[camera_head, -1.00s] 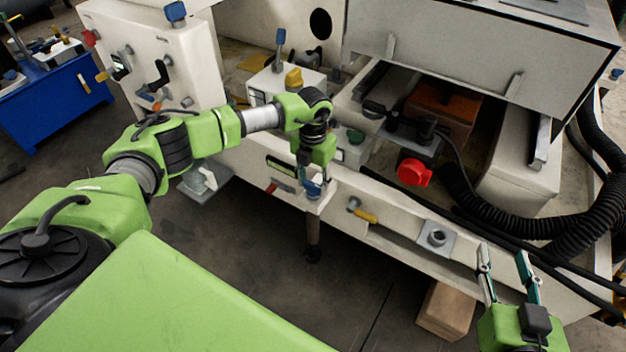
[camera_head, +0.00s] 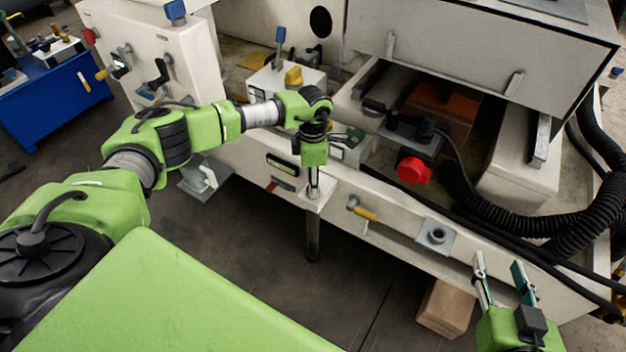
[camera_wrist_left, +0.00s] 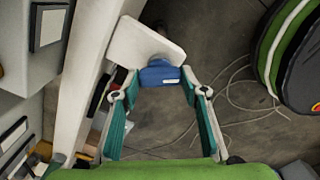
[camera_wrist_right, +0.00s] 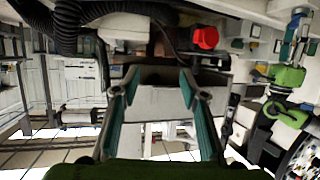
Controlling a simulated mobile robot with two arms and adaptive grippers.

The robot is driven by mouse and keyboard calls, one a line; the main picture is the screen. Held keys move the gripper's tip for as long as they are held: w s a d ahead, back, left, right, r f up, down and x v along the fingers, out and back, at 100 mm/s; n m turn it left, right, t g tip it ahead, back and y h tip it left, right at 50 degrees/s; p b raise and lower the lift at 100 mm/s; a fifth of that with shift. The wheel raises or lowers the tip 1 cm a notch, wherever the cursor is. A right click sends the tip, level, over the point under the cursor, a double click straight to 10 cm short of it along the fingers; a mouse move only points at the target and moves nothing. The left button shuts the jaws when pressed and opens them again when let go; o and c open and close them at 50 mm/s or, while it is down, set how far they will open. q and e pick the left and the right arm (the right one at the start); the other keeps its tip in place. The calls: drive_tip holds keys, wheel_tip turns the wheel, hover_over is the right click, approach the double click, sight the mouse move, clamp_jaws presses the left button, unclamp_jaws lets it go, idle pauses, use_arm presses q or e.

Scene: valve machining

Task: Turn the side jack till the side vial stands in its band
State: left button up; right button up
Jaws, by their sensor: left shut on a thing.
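The side jack's foot post (camera_head: 312,238) hangs below a light bracket on the machine's side. My left gripper (camera_head: 314,192) reaches down from above onto the jack head. In the left wrist view, the blue jack head (camera_wrist_left: 160,75) sits between the left fingertips, beside a pale plate, and the gripper is shut on it. A small dark-framed window (camera_head: 282,165), seemingly the side vial, is on the machine side left of the jack; its bubble is too small to read. My right gripper (camera_head: 503,283) is open and empty at the lower right.
A red knob (camera_head: 414,171) and a yellow-handled valve (camera_head: 362,210) are on the machine. A grey square fitting (camera_head: 436,236) is near the right gripper. A wooden block (camera_head: 446,308) lies on the floor. Black hoses (camera_head: 540,222) run at right.

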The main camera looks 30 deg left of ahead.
use_arm(q)
drive_tip(key=m, duration=0.5)
drive_tip(key=shift+b, duration=0.3)
drive_tip(key=shift+m, duration=0.9)
use_arm(e)
drive_tip(key=shift+w+a+r+t+y, duration=0.15)
drive_tip(key=shift+w+r+t, duration=0.15)
drive_tip(key=shift+r, duration=0.35)
drive_tip(key=shift+w+a+r+t+y, duration=0.1)
drive_tip(key=shift+w+a+r+t, duration=0.1)
drive_tip(key=shift+r+t, duration=0.4)
drive_tip(key=shift+w+a+r+t+y, duration=0.1)
drive_tip(key=shift+w+a+r+t, duration=0.1)
drive_tip(key=shift+r, duration=0.7)
use_arm(q)
drive_tip(key=o, duration=1.1)
use_arm(e)
drive_tip(key=shift+w, duration=0.1)
use_arm(q)
wheel_tip(320, 180, up, 12)
